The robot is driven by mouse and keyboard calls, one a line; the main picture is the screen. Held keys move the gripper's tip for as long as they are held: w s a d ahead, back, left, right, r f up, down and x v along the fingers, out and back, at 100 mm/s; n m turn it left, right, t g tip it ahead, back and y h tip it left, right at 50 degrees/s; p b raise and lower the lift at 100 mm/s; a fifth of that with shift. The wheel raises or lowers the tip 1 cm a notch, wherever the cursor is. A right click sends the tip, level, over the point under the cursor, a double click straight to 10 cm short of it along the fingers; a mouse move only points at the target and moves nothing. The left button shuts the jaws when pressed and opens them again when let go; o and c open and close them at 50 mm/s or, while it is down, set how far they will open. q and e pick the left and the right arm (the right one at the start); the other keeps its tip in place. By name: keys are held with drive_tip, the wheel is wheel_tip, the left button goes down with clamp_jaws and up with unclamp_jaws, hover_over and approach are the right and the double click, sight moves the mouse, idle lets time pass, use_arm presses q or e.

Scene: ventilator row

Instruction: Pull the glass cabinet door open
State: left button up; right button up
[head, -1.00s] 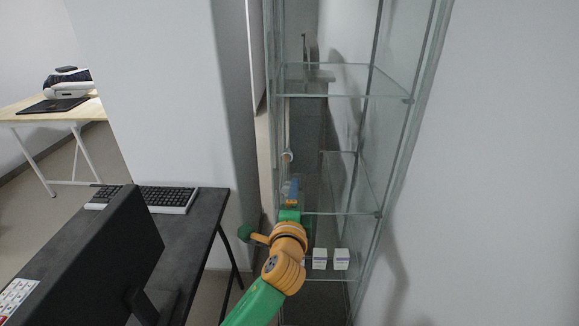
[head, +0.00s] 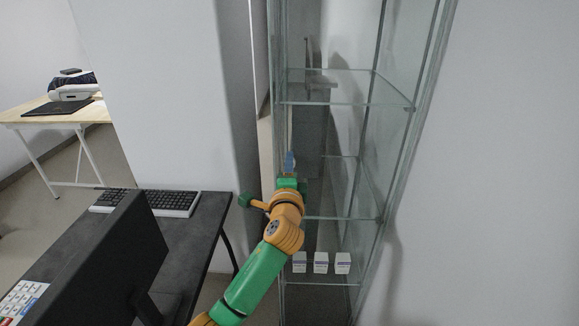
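The glass cabinet (head: 345,104) stands ahead, right of centre, with clear walls and glass shelves. I cannot make out for certain whether its door is shut or ajar. My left arm reaches up from the bottom to the cabinet's left front side. My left gripper (head: 290,162) is small and at the front left edge of the cabinet, about midway up; its fingers are hard to make out against the glass. The door handle is not clearly visible and may be behind the gripper. My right gripper is not in view.
Several small white boxes (head: 321,263) stand on a low cabinet shelf. A dark desk (head: 196,235) with a monitor (head: 100,265) and keyboard (head: 172,203) is at left. A white wall (head: 165,95) stands close left of the cabinet, another wall (head: 500,180) at right.

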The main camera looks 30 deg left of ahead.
use_arm(q)
clamp_jaws()
idle(1.1)
